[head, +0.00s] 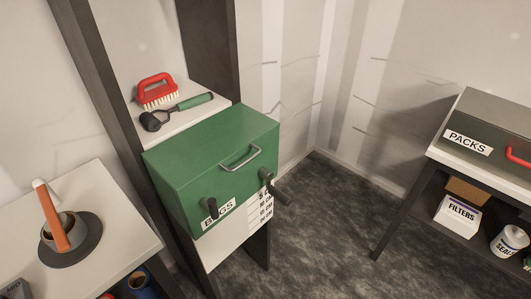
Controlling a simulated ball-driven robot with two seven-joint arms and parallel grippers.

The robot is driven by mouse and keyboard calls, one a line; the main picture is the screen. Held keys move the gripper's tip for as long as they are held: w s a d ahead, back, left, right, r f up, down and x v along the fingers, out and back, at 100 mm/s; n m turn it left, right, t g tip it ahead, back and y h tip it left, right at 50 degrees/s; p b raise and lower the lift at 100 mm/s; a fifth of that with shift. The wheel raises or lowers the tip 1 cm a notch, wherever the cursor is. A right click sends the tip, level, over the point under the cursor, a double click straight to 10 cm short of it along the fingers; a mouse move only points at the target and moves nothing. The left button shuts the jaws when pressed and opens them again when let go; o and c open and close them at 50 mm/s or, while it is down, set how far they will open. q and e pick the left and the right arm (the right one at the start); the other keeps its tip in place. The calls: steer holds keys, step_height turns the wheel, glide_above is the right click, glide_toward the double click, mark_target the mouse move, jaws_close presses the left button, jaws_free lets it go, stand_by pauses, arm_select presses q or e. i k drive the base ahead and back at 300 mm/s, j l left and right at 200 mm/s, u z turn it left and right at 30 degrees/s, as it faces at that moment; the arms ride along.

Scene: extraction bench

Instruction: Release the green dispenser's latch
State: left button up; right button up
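The green dispenser (185,172) is a box marked BAGS, standing on a shelf in a dark-framed rack at the centre of the head view. A grey bar handle (240,158) sits at its upper front edge. A dark lever-like part (275,187) sticks out at the right of its front. A second dark peg-like part (211,208) stands at the left, covering part of the BAGS label (225,209). I cannot tell which of these is the latch, or whether it is fastened. Neither of my grippers is in view.
A red brush (157,89) and a green-handled roller tool (190,103) lie on a shelf behind the box. A left bench (95,200) holds an orange-handled tool (52,218) on a dark disc. A PACKS box (490,135) is at right. Dark floor (330,215) between is clear.

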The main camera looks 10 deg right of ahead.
mark_target(210, 204)
steer(key=k+j+z, duration=0.15)
steer(key=k+j, duration=0.2)
steer(key=k+j+z, duration=0.2)
steer(key=k, duration=0.2)
steer(key=k+j+z, duration=0.15)
steer(key=k+j, duration=0.15)
steer(key=k+j+z, duration=0.25)
steer(key=i+l, duration=0.1)
